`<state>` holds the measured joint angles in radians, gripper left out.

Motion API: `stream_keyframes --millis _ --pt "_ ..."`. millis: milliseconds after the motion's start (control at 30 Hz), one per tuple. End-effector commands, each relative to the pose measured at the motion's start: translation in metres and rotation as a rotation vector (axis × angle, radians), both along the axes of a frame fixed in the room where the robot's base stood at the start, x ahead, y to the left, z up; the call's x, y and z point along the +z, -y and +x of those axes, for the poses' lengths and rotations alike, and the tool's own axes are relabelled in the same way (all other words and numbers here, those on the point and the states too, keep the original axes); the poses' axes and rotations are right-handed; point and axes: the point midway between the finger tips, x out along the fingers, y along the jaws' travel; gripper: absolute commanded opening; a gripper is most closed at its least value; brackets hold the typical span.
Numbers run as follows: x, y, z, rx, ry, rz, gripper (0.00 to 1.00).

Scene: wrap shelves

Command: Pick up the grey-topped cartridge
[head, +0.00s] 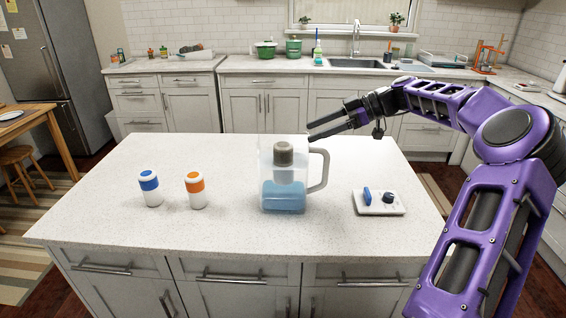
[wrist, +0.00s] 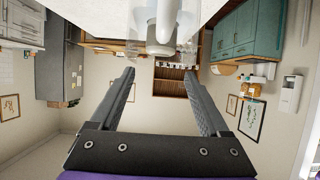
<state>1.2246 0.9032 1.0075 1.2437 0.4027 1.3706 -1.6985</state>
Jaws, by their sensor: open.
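The grey-topped cartridge (head: 283,153) stands upright in the clear pitcher (head: 268,190), its grey top at the pitcher's mouth and its pale body showing through the wall. The pitcher holds blue liquid and has a white handle on its right. My gripper (head: 311,131) is open and empty, up and to the right of the cartridge in the head view, apart from it. In the wrist view, my open fingers (wrist: 159,73) point toward the pitcher (wrist: 190,35) at the top edge; which part there is the cartridge is hard to tell.
A blue-banded white cartridge (head: 150,188) and an orange-banded one (head: 195,190) stand left on the white island counter (head: 110,220). A white tray (head: 372,208) at right holds a blue piece (head: 367,195) and a dark knob (head: 388,198). The counter between them is clear.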

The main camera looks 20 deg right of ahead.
Motion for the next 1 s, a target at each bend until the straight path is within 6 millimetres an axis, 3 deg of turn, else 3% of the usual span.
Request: stream_keyframes --millis 100,367,633,967,1000 --pt "-0.009 -0.018 0.007 0.004 -0.002 0.001 0.8" --pt "-0.018 -0.032 0.013 0.001 -0.002 0.001 0.8" --pt "-0.04 -0.062 0.025 0.002 -0.001 -0.001 0.8" --pt "-0.044 -0.067 0.028 0.0 -0.001 -0.001 0.8" --pt "-0.044 -0.067 0.028 0.0 -0.001 -0.001 0.72"
